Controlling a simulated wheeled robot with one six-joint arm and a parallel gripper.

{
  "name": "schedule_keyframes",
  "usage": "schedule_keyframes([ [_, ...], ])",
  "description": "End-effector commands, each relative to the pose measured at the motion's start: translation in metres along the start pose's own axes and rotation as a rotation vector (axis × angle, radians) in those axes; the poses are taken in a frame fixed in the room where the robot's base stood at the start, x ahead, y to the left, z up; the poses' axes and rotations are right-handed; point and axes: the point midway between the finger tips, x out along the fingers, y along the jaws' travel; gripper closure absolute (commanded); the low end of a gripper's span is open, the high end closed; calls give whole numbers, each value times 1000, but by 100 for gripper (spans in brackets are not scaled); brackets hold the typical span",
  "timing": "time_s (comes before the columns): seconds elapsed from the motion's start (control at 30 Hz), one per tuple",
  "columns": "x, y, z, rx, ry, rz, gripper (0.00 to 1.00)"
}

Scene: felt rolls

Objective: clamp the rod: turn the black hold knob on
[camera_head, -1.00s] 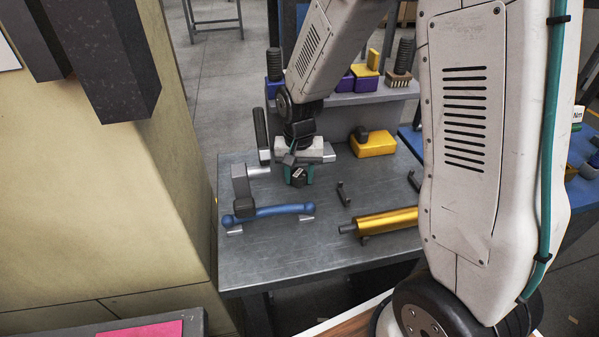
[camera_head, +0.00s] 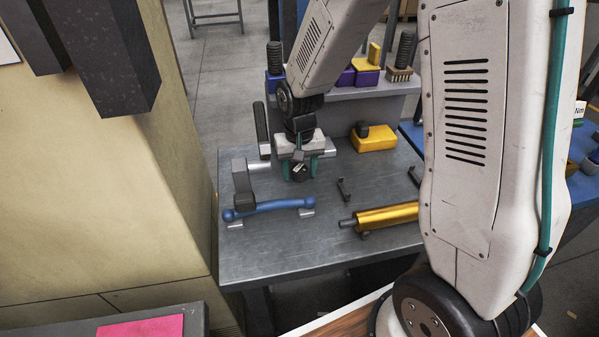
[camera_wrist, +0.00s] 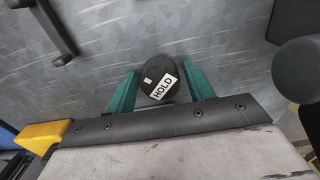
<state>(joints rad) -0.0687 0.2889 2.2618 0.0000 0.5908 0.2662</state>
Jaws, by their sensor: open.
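The black hold knob (camera_wrist: 153,80) is round, with a white HOLD label and a small pale mark, and sits between the two teal fingers of my gripper in the wrist view. It also shows small and dark in the head view (camera_head: 299,173). My gripper (camera_wrist: 159,70) is open, pointing down, with one finger on each side of the knob. Narrow gaps seem to show beside it; contact is hard to judge. A short silver rod (camera_head: 259,167) lies left of my gripper in the head view, beside a grey block (camera_head: 241,177). My gripper hides part of this fixture.
A blue ball-ended bar (camera_head: 272,206) lies at the front left of the metal table (camera_head: 290,255). A gold roll (camera_head: 388,216) lies at the right, near dark hooks (camera_head: 343,190). A yellow block (camera_head: 374,139) is behind. An upright dark handle (camera_head: 261,124) stands left of my gripper.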

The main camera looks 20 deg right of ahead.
Motion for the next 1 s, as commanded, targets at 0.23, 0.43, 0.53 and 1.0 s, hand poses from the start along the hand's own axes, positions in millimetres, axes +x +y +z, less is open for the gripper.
schedule_keyframes([
  [0.23, 0, 0, 0, -255, 0, 0, 47],
  [0.43, 0, 0, 0, -266, 0, 0, 47],
  [0.53, 0, 0, 0, -270, 0, 0, 47],
  [1.0, 0, 0, 0, -778, 0, 0, 47],
])
